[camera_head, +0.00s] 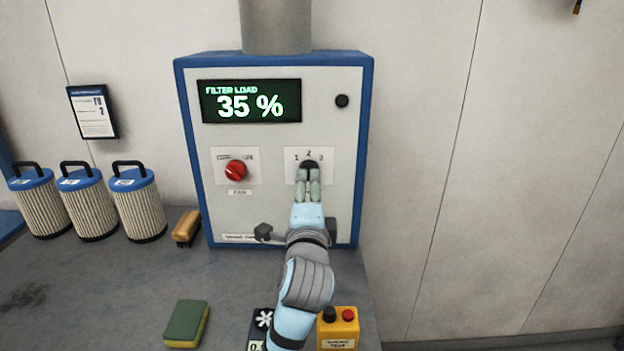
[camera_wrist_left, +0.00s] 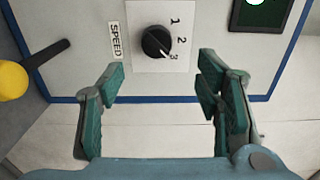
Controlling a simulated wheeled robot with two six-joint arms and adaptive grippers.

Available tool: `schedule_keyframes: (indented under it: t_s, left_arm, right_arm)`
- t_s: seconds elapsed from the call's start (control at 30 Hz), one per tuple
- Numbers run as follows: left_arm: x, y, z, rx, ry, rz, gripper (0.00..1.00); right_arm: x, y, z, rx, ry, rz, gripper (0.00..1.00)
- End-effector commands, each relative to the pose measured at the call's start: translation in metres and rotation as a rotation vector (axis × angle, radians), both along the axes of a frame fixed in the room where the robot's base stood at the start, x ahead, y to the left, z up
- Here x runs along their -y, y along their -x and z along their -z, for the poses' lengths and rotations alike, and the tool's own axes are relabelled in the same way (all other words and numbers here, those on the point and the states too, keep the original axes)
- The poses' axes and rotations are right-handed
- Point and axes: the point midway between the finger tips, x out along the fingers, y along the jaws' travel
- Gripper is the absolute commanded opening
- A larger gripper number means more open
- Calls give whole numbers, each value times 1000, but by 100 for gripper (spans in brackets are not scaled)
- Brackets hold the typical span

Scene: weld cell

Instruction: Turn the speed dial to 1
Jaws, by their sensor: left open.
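The speed dial (camera_head: 309,164) is a black round knob on a white plate marked 1, 2, 3 on the front of the blue-edged cabinet. In the head view my left gripper (camera_head: 309,178) is in front of it and hides its lower part. In the left wrist view the whole dial (camera_wrist_left: 156,41) shows beside the word SPEED, and its white pointer line is towards the 3. My left gripper (camera_wrist_left: 160,80) is open there, its green fingers wide apart with nothing between them, and the dial lies beyond the fingertips. My right gripper is in neither view.
A red fan knob (camera_head: 236,171) is left of the dial, below a display (camera_head: 250,101) reading FILTER LOAD 35 %. Several filter canisters (camera_head: 138,203) stand at the left. A sponge (camera_head: 186,323) and a yellow button box (camera_head: 338,330) are on the bench.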

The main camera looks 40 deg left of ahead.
Motion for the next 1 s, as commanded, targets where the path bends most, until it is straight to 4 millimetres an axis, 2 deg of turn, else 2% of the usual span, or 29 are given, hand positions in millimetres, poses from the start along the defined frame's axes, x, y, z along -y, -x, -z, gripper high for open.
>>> schedule_keyframes:
  t_s: [0.1,0.3,0.43,0.67,1.0]
  left_arm:
    - [-24,-26,0,-3,-4,-7,58]
    - [-48,-61,1,-3,1,-1,58]
    - [-53,-69,1,-3,3,1,58]
    - [-54,-71,1,-1,3,3,58]
    - [-53,-71,1,-3,3,4,10]
  right_arm:
    - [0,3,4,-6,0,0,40]
    - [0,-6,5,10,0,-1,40]
    - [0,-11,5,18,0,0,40]
    - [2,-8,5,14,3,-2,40]
    - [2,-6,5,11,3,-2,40]
